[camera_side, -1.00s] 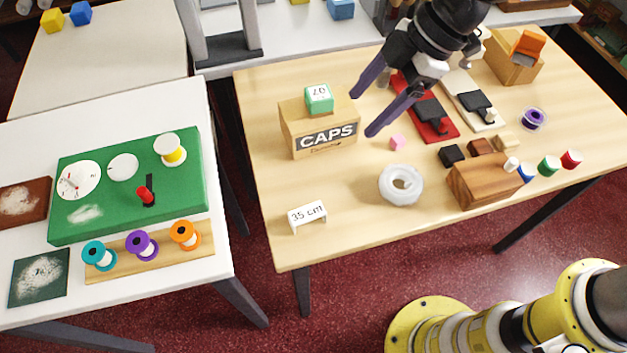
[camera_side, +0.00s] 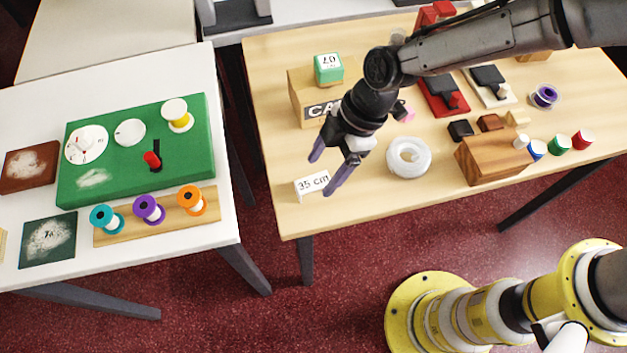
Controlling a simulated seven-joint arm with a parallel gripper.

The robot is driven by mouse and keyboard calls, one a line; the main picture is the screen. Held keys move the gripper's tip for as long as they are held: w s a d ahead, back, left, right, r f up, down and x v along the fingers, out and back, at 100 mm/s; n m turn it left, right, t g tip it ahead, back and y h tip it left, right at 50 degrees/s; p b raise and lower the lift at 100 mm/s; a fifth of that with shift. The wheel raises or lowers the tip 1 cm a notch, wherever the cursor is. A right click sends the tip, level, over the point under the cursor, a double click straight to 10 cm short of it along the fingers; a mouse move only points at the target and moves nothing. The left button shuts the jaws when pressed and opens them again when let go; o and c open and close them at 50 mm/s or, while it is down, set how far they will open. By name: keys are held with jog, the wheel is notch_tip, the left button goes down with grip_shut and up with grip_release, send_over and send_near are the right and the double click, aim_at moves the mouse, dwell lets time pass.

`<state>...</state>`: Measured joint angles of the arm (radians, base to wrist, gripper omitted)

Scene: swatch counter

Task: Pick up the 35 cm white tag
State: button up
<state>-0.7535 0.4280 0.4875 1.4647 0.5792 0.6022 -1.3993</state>
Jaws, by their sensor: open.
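The white tag (camera_side: 312,185) marked "35 cm" stands near the front left corner of the wooden table. My gripper (camera_side: 323,174) is open, with its two purple-grey fingers pointing down around the tag's right part. One finger shows behind the tag and the other in front of its right end. I cannot tell whether the fingers touch it or are still above it. The right end of the tag is partly hidden by the near finger.
A wooden block (camera_side: 490,158) sits farther right. The table's front edge (camera_side: 345,225) is close to the tag.

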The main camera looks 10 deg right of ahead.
aim_at(314, 182)
jog(key=x, duration=0.5)
jog(key=shift+w, duration=0.1)
jog(key=shift+c, duration=0.3)
grip_shut()
